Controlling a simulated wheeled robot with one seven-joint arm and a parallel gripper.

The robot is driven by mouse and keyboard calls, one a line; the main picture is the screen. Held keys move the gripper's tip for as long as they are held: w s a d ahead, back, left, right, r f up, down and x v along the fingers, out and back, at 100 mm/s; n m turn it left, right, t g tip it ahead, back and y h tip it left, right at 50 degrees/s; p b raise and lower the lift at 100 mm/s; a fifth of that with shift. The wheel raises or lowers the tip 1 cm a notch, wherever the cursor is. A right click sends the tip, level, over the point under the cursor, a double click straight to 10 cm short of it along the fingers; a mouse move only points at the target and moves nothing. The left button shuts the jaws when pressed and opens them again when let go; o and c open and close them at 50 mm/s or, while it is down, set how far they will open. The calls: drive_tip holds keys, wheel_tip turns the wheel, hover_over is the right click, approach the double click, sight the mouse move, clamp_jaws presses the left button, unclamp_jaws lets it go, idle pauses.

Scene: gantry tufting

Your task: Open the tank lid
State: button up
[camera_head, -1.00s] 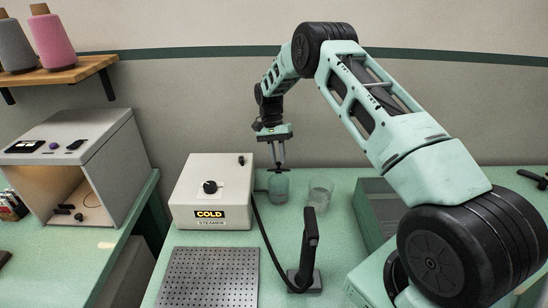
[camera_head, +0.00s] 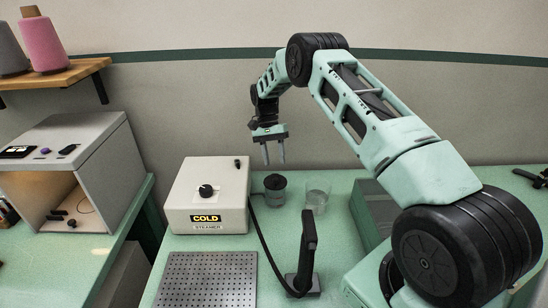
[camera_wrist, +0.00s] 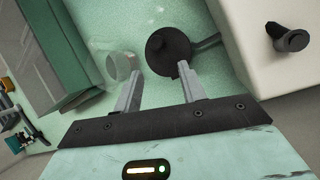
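The tank (camera_head: 275,195) is a small clear round vessel on the green bench, just right of the steamer. Its black round lid (camera_head: 275,182) lies on its top; in the wrist view the lid (camera_wrist: 163,48) shows as a dark disc with a small knob. My gripper (camera_head: 274,162) is above the lid with its fingers pointing down and apart. In the wrist view, the open fingers (camera_wrist: 158,78) have nothing between them. The right fingertip overlaps the lid's near edge in that view; I cannot tell whether they touch.
The white steamer box (camera_head: 178,210), labelled COLD, stands left of the tank. A clear empty glass (camera_head: 317,193) stands close on the right. A black upright handle (camera_head: 308,250) with a hose is in front. A perforated plate (camera_head: 208,280) and a grey-green bin (camera_head: 372,212) flank it.

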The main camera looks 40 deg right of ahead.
drive_tip(key=b+v, duration=0.3)
drive_tip(key=v, duration=0.4)
drive_tip(key=shift+r, duration=0.2)
idle(0.4)
